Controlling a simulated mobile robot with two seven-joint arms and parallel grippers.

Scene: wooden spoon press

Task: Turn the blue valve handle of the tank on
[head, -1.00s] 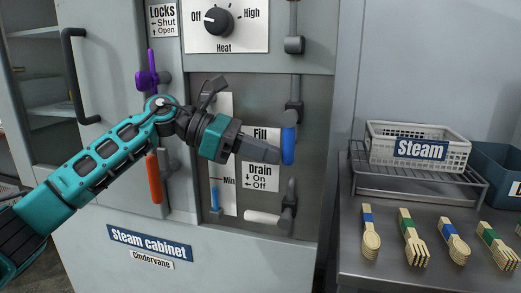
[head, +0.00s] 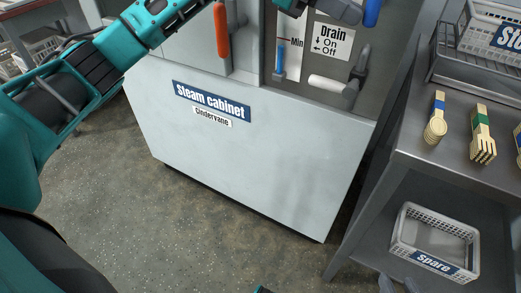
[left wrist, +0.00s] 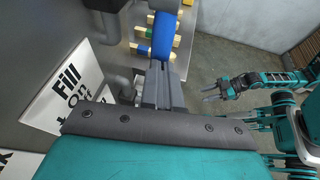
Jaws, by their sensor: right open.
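The blue valve handle (head: 372,12) is cut off by the top edge of the head view; its visible part points down. In the left wrist view the blue handle (left wrist: 165,35) lies just beyond my left fingertips. My left gripper (head: 350,12) is just left of the handle in the head view. Its fingers (left wrist: 160,72) lie close together, with nothing seen between them; whether they touch the handle is unclear. My right gripper (left wrist: 212,91) is open and empty, away from the cabinet; its tips (head: 398,286) show at the head view's bottom edge.
The steam cabinet (head: 260,150) has a white drain handle (head: 328,84) and an orange handle (head: 221,35) below my left arm. A Fill sign (left wrist: 75,90) is beside the gripper. A steel cart (head: 415,150) at right holds wooden cutlery and a Spare basket (head: 405,245).

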